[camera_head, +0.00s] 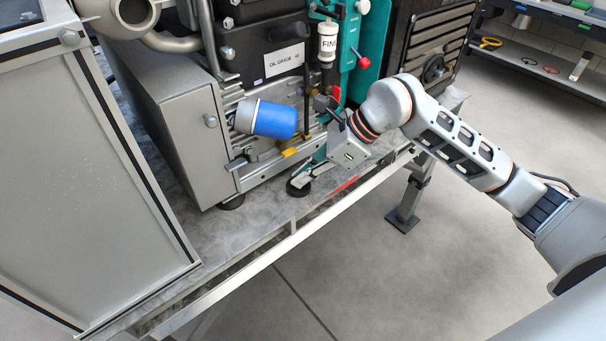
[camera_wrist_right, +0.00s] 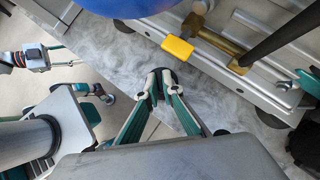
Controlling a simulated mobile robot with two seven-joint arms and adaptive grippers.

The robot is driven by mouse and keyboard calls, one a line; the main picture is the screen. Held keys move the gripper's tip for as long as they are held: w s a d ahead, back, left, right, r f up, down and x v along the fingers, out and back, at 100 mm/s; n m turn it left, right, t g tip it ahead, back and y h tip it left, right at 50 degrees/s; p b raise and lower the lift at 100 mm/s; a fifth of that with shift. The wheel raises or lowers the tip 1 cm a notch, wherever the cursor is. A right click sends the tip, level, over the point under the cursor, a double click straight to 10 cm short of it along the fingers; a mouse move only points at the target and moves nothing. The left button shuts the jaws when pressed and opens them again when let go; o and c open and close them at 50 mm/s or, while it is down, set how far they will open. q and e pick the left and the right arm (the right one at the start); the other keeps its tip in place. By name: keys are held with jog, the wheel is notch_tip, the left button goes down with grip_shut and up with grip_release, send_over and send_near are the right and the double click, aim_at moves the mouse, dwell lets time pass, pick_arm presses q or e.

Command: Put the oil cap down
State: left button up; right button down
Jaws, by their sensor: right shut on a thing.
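My right gripper (camera_head: 301,181) is low over the front of the grey bench, below the machine. Its teal fingers (camera_wrist_right: 160,85) are shut on a dark round piece, which I take to be the oil cap (camera_head: 294,189). The cap shows only as a dark edge between the fingertips in the wrist view (camera_wrist_right: 166,73). It is close to the bench surface; I cannot tell whether it touches. My left gripper seems to show small at the left of the wrist view (camera_wrist_right: 62,54); its fingers are too small to judge.
A blue cylinder (camera_head: 273,120) sticks out of the machine above the gripper. A yellow piece (camera_head: 290,152) is just below it. A grey box (camera_head: 165,120) and a tall cabinet (camera_head: 80,170) stand to the left. Bare bench surface (camera_head: 245,222) lies left of the gripper, ending at a metal front edge.

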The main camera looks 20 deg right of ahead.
jog(key=shift+f, duration=0.1)
pick_arm(q)
jog(key=shift+s+f, duration=0.1)
jog(key=shift+f, duration=0.05)
pick_arm(e)
jog(key=c, duration=2.2)
grip_release()
jog(key=shift+d+r, duration=0.2)
jog(key=shift+r, duration=0.2)
pick_arm(q)
jog(key=shift+s+a+p, duration=0.25)
jog(key=shift+p, duration=0.45)
pick_arm(e)
jog(key=v, duration=1.1)
jog(key=shift+s+d+r, duration=0.1)
jog(key=shift+s, duration=0.05)
